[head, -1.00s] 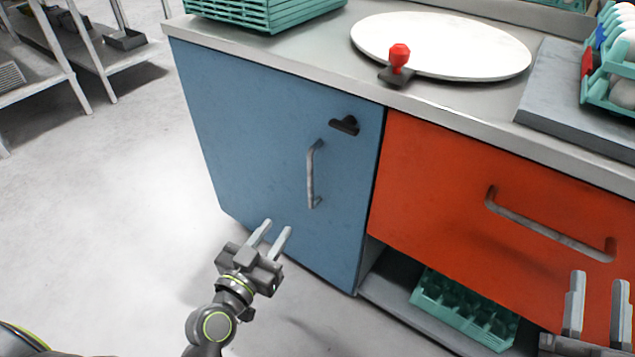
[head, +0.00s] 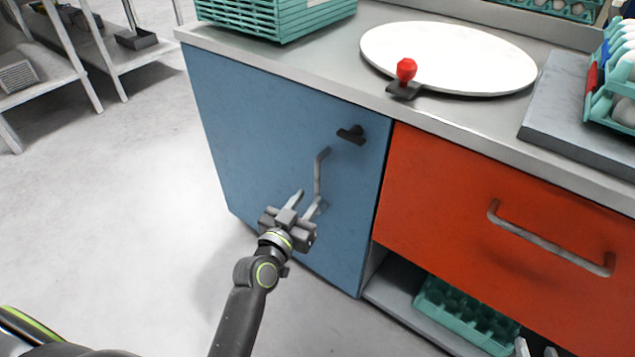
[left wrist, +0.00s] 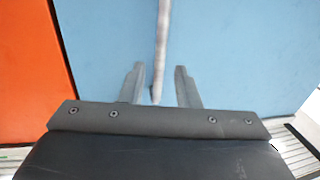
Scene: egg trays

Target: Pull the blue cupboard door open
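The blue cupboard door (head: 250,125) is shut, flush beside the orange drawer front. Its upright grey bar handle (head: 319,172) sits towards the door's right side, below a dark latch-like knob (head: 352,134). My left gripper (head: 311,197) is open at the lower part of the handle. In the left wrist view the handle (left wrist: 162,45) runs between the two spread fingers (left wrist: 159,70), with a gap on both sides. The fingers are not closed on it. My right gripper (head: 536,350) shows only its two fingertips, apart and empty, at the bottom edge.
The orange drawer (head: 470,205) with its own handle (head: 550,240) adjoins on the right. Below it is a shelf holding a teal egg tray (head: 465,315). The counter carries teal crates, a white round board (head: 450,60) and a red-knobbed item (head: 406,72). The floor left of the door is clear.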

